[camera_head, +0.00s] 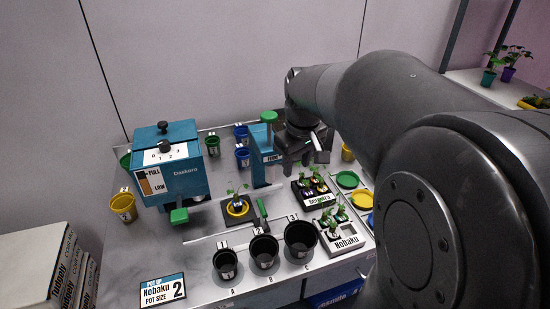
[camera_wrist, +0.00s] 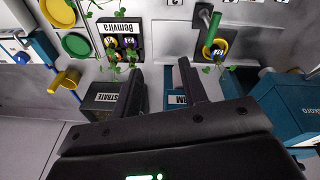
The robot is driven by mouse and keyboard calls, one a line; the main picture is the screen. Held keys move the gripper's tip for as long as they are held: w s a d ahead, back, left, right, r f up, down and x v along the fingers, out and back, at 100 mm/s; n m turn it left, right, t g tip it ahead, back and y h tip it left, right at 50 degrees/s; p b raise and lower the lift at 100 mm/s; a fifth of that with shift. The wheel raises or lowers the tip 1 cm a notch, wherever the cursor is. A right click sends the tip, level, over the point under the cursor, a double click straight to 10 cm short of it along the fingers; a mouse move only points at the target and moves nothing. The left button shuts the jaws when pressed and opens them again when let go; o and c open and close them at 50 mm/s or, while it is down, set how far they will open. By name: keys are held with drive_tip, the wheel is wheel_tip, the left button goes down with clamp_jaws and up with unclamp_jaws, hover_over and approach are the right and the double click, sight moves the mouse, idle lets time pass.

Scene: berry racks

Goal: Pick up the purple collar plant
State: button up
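The Benvira tray (camera_head: 329,200) is black and holds several small green seedlings with coloured collars. In the wrist view the same tray (camera_wrist: 103,27) is at the upper left. A dark purple or blue collar (camera_wrist: 111,43) shows there beside yellow ones; it is too small to be sure of the colour. My gripper (camera_wrist: 160,68) is open and empty, with its two fingers spread. The tray lies off to the upper left of the fingers and apart from them. In the head view my gripper (camera_head: 304,158) hangs above and behind the tray, and its fingertips are hard to make out.
A blue FIRM press (camera_head: 262,160) stands close to my gripper. A potted seedling with a yellow ring (camera_head: 237,208) sits left of the tray. The Nobaku tray (camera_head: 347,241), green lid (camera_head: 347,179), black pots (camera_head: 300,240) and blue Daskoro dispenser (camera_head: 180,175) crowd the table.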

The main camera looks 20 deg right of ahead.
drive_tip(key=w+d+f+n+g, duration=0.2)
drive_tip(key=w+d+f, duration=0.4)
drive_tip(key=w+d, duration=0.2)
hover_over(308, 185)
wheel_tip(308, 185, down, 6)
drive_tip(key=shift+d+f, duration=0.1)
wheel_tip(308, 185, down, 5)
drive_tip(key=shift+f, duration=0.1)
drive_tip(key=shift+s, duration=0.1)
drive_tip(key=shift+c, duration=0.6)
drive_tip(key=c, duration=0.6)
